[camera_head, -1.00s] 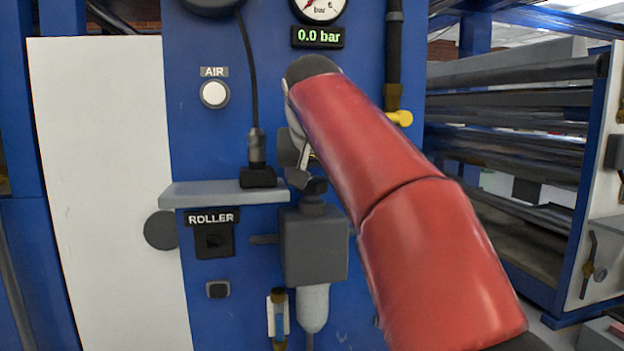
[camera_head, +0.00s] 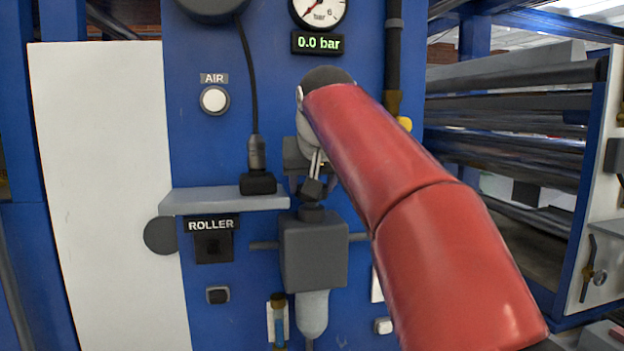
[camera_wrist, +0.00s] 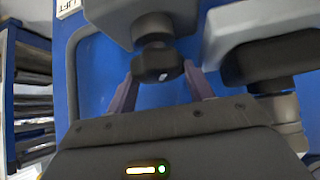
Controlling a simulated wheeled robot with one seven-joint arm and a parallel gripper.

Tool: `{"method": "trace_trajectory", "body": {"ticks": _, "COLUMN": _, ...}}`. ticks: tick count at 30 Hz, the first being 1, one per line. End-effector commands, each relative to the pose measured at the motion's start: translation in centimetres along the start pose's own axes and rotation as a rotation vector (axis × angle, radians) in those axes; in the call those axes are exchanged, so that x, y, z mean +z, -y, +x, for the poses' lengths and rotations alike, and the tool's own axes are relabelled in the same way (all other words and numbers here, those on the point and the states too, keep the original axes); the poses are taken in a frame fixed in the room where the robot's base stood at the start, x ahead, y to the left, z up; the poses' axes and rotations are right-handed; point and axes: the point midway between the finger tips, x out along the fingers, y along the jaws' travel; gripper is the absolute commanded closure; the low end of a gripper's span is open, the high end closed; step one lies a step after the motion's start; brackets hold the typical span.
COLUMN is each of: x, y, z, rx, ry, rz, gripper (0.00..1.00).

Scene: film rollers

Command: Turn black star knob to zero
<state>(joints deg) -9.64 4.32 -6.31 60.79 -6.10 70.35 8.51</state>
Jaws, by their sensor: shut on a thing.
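The black star knob (camera_head: 311,190) sits on top of the grey regulator body (camera_head: 313,250) on the blue panel. My gripper (camera_head: 312,180) comes down from above, with its fingers on both sides of the knob and shut on it. In the wrist view the dark knob (camera_wrist: 157,66) shows between the two fingers, with the grey body above it in the picture. The digital display (camera_head: 318,42) reads 0.0 bar. The round gauge (camera_head: 320,8) above it is partly cut off by the frame's top edge.
A grey shelf (camera_head: 224,199) with a black cable plug (camera_head: 257,182) lies just left of the knob. The white AIR button (camera_head: 214,99) and ROLLER switch (camera_head: 213,245) are left. A black pipe with a yellow handle (camera_head: 404,123) is right. Rollers (camera_head: 515,103) fill the right side.

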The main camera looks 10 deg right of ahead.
Motion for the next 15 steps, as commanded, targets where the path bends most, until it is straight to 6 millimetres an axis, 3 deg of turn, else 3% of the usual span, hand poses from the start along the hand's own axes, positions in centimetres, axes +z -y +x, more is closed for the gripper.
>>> {"method": "trace_trajectory", "body": {"ticks": 15, "x": -0.18, "y": -0.38, "z": -0.12, "rx": -0.236, "ry": 0.001, "rz": -0.233, "gripper": 0.71}}
